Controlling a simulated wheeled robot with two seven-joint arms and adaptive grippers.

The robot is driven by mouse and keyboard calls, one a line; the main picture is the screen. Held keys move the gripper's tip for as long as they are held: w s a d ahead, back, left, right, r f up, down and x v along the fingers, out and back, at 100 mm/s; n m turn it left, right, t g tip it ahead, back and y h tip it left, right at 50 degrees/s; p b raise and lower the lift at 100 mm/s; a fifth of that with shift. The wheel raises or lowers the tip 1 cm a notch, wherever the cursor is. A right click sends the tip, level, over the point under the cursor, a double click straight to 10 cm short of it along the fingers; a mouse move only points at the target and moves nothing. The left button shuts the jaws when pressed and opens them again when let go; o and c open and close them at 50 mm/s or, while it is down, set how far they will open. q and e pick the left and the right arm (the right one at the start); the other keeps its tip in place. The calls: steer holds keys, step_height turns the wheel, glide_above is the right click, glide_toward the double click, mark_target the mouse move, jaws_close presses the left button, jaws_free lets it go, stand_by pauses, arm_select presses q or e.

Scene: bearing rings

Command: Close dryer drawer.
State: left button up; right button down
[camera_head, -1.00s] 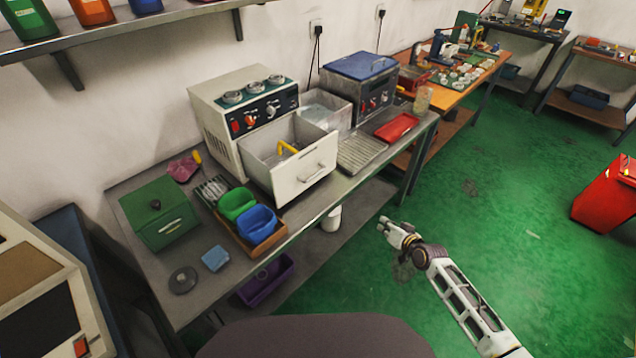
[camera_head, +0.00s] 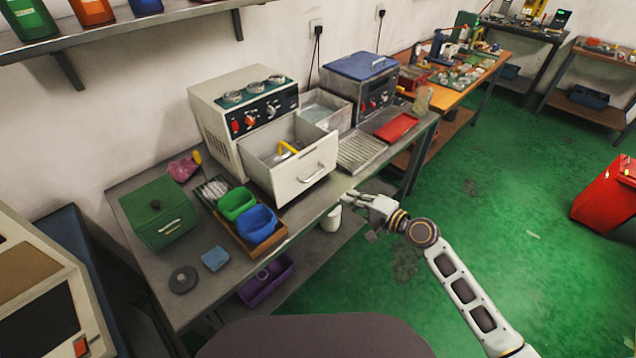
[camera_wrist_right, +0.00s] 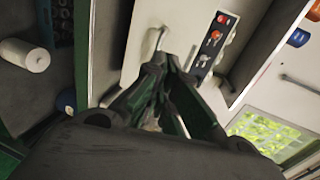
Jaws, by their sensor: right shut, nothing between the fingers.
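The dryer (camera_head: 232,115) is a cream box with dials on the bench against the wall. Its drawer (camera_head: 304,172) is pulled out toward the front edge, and a yellow-handled item (camera_head: 287,148) lies inside. The drawer front has a metal bar handle (camera_head: 313,174). My right gripper (camera_head: 345,198) is shut and empty, in front of and below the drawer front, apart from it. In the right wrist view the gripper (camera_wrist_right: 168,62) points at the dryer, with the drawer handle (camera_wrist_right: 157,40) just beyond its fingers. My left gripper is not in view.
A wooden tray with green (camera_head: 237,203) and blue (camera_head: 256,224) bins stands left of the drawer. A green box (camera_head: 157,215) is farther left. A ribbed metal tray (camera_head: 361,150) and a red tray (camera_head: 396,127) lie right of the drawer.

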steer(key=shift+w+a, duration=0.15)
stand_by(0.4)
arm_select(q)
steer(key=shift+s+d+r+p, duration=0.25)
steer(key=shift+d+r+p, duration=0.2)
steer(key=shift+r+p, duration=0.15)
arm_select(e)
steer(key=x, duration=1.3)
steer(key=shift+w+a, duration=0.2)
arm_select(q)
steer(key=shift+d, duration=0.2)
arm_select(e)
steer(key=shift+f, duration=0.15)
